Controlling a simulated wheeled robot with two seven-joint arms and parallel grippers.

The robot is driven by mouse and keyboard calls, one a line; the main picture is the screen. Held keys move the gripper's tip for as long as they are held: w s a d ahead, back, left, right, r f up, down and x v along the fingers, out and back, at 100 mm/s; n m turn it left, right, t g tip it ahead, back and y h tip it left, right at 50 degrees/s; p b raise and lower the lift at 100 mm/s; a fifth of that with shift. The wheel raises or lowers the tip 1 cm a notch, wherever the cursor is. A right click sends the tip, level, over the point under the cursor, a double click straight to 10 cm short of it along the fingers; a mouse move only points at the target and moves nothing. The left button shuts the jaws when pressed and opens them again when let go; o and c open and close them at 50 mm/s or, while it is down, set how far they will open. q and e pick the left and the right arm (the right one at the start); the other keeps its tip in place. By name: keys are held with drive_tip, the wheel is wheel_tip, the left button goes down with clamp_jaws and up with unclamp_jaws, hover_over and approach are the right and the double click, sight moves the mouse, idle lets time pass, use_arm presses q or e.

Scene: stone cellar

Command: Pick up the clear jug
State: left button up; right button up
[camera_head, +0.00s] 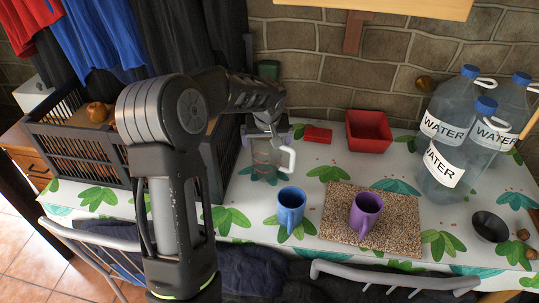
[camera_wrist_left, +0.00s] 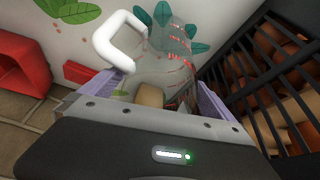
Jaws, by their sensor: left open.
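The clear jug (camera_head: 262,158) stands on the leaf-patterned table in the head view, its white handle toward the right. My left gripper (camera_head: 270,131) is at the jug's top and partly hides it. In the left wrist view the jug (camera_wrist_left: 172,62) has reddish markings and lies between the two spread fingers of my left gripper (camera_wrist_left: 158,92). The white handle (camera_wrist_left: 112,40) sticks out at upper left, outside the fingers. The gripper is open; I cannot tell whether a finger touches the jug. My right gripper is not in view.
A dark slatted crate (camera_head: 75,146) stands close left of the jug. A blue mug (camera_head: 291,208) is in front, and a purple mug (camera_head: 366,212) stands on a speckled board (camera_head: 334,222). A red bowl (camera_head: 369,133) and small red box (camera_head: 318,134) are behind right; water bottles (camera_head: 450,150) stand far right.

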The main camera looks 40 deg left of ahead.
use_arm(q)
drive_tip(key=shift+w+a+f, duration=0.15)
drive_tip(key=shift+f, duration=0.35)
drive_tip(key=shift+c, duration=0.4)
drive_tip(key=c, duration=1.2)
